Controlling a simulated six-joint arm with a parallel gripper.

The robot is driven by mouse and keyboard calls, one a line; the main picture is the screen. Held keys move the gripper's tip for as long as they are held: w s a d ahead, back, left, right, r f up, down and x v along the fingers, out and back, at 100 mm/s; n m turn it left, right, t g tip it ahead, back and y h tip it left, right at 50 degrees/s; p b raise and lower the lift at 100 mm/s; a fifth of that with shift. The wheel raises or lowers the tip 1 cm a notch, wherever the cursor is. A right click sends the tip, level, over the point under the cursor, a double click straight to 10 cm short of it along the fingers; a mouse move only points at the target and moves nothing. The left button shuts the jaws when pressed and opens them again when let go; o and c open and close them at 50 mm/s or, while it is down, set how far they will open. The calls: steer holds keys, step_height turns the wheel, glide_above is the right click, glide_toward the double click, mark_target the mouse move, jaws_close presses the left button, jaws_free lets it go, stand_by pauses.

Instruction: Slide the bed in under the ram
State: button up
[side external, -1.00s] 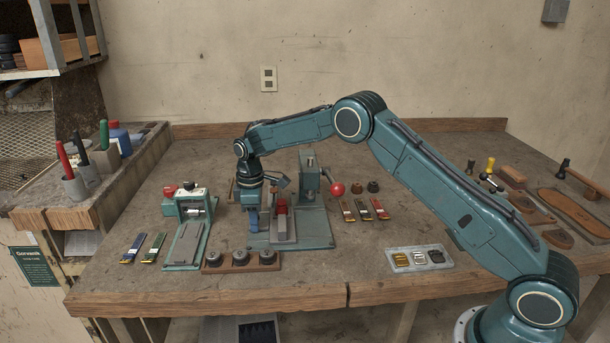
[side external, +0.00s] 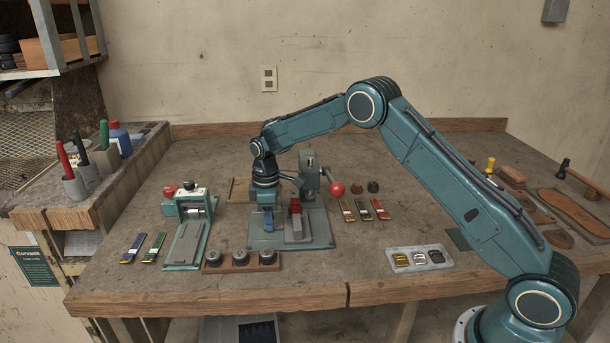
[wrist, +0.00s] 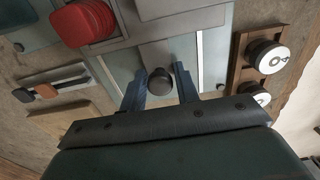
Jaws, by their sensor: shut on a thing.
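The press stands mid-bench, with a grey-green column (side external: 308,168), a red-ball lever (side external: 338,188) and a green base plate (side external: 318,230). The bed (side external: 297,232) is a narrow grey slide on this plate, with a red block (side external: 295,207) above it. My gripper (side external: 268,220) is just left of the bed, pointing down, low over the plate. In the wrist view its blue fingers (wrist: 160,88) are shut on a dark round knob (wrist: 160,80) at the end of a grey bar (wrist: 157,52).
A wooden rack of dark round pieces (side external: 240,260) lies in front of the press. A green device with a red knob (side external: 188,215) stands left. Coloured strips (side external: 364,210) lie right of the press, and a grey tray (side external: 418,259) sits nearer the front edge.

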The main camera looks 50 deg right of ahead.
mark_target(285, 223)
stand_by(0.4)
steer(key=shift+s+d, duration=1.4)
steer(key=o, duration=0.6)
steer(key=shift+c, duration=0.2)
steer(key=shift+r, duration=0.15)
steer(key=shift+r, duration=3.1)
steer(key=w+a, duration=0.8)
steer(key=shift+w+a, duration=0.25)
